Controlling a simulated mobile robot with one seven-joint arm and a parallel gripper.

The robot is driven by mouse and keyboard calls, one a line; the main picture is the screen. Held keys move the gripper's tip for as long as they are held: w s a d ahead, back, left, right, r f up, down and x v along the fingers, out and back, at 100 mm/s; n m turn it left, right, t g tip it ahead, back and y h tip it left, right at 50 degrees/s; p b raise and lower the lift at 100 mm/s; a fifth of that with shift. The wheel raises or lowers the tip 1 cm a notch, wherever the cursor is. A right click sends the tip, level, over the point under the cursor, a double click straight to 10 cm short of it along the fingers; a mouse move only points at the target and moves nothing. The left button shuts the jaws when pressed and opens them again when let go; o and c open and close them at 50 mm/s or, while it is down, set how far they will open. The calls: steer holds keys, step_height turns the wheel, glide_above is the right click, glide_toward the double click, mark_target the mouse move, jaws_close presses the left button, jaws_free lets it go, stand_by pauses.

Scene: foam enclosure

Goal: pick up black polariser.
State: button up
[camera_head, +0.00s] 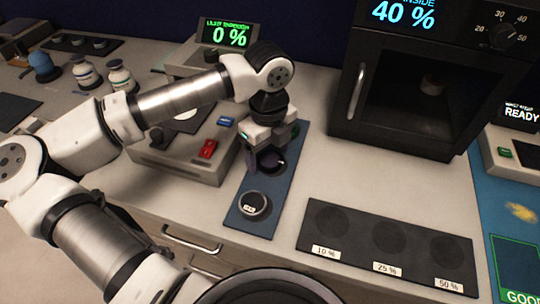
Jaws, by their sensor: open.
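A blue mat (282,205) lies on the counter. On its near part sits a round black disc with a grey rim and a small white label (253,204), too small to read. A second dark round piece (270,162) shows farther back on the mat, between and below my fingers, partly hidden by them. I cannot tell for certain which of the two is the black polariser. My gripper (266,158) points down over the farther piece and is open, its fingers on either side of it. I cannot tell whether they touch it.
A grey box with red and blue switches (185,150) stands left of the mat, close to my arm. A black chamber with a glass door (415,85) stands at the back right. A dark tray with three labelled round recesses (355,238) lies at the front right.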

steer(key=shift+f, duration=0.35)
steer(key=c, duration=1.1)
steer(key=shift+r, duration=0.1)
